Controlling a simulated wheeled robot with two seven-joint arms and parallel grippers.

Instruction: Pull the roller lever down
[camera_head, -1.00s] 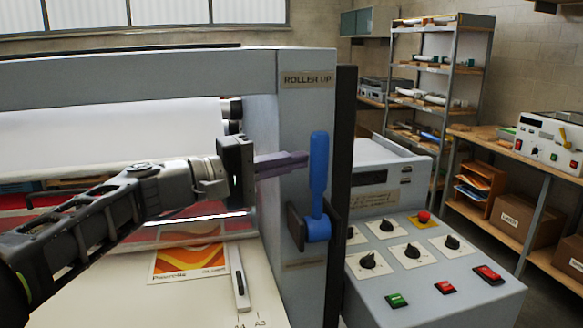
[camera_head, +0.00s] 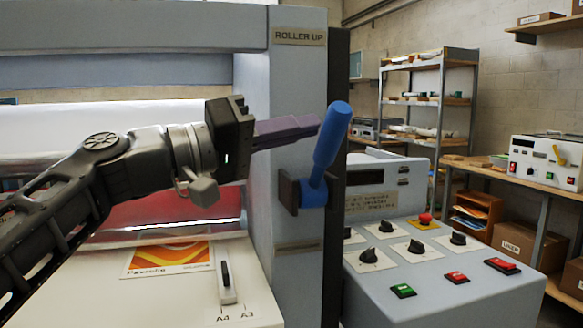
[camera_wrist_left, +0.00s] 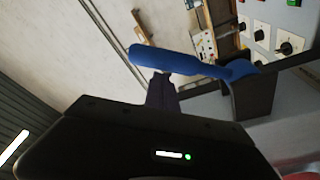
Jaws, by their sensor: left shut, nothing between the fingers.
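The blue roller lever (camera_head: 328,140) is on the side post of the laminator (camera_head: 298,95), below a "ROLLER UP" label. It rises from its dark bracket and pivot and tilts to the right at the top. My left gripper (camera_head: 317,124) is shut and empty, with its purple-grey fingers pointing right at the upper part of the lever. The fingertips are at or very near the handle; contact is hard to tell. In the left wrist view the lever (camera_wrist_left: 180,62) crosses just beyond the fingertips (camera_wrist_left: 162,78). My right gripper is not in view.
A control panel (camera_head: 425,262) with knobs, coloured switches and a red button stands right of the post. A printed sheet (camera_head: 170,259) and a slide piece (camera_head: 225,275) lie on the feed table (camera_head: 255,311). Shelves and a bench (camera_head: 470,170) stand behind at right.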

